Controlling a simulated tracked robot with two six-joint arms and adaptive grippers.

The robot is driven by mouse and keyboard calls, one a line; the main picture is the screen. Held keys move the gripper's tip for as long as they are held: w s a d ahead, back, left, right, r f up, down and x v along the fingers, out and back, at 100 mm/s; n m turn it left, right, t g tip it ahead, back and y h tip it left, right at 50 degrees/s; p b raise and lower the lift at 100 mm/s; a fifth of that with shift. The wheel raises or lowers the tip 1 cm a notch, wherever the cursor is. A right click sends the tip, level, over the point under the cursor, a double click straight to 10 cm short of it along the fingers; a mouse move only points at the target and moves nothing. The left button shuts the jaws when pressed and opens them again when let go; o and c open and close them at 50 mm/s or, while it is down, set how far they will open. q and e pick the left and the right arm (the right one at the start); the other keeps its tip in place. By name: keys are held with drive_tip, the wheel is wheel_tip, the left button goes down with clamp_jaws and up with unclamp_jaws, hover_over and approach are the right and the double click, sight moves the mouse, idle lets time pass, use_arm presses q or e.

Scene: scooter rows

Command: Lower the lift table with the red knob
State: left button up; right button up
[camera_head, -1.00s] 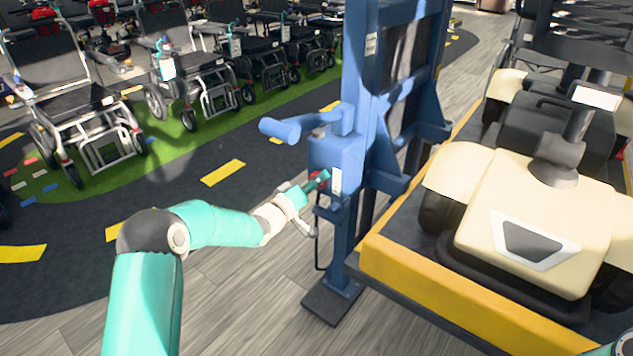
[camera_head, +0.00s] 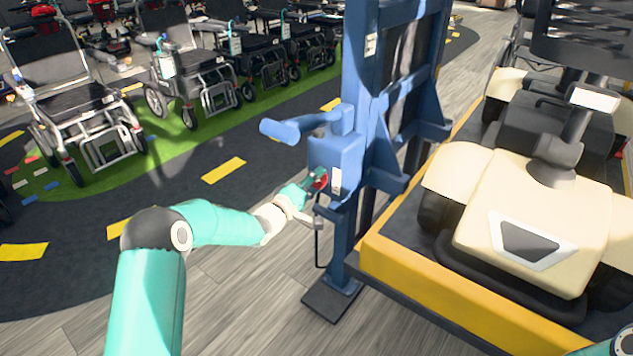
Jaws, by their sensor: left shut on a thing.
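The lift table (camera_head: 420,278) is a low platform with a yellow edge, joined to a blue upright mast (camera_head: 366,60). The red knob (camera_head: 320,181) sits on the near left face of the blue housing on the mast, partly hidden by my left gripper. My left gripper (camera_head: 314,184), on a teal arm from the lower left, is shut on the red knob. A cream scooter (camera_head: 530,205) stands on the lift table. Only a small teal piece of my right arm shows at the lower right corner; its gripper is out of view.
A blue handle (camera_head: 292,129) sticks out left from the housing above my left gripper. A black cable hangs below the housing. Several wheelchairs (camera_head: 90,110) stand on a green strip at the upper left. The wooden floor (camera_head: 235,295) left of the mast is clear.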

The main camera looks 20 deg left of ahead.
use_arm(q)
drive_tip(key=shift+a, duration=0.25)
drive_tip(key=o, duration=1)
drive_tip(key=shift+f, duration=0.1)
drive_tip(key=shift+o, duration=0.8)
drive_tip(key=shift+d, duration=0.1)
drive_tip(key=v, duration=1.2)
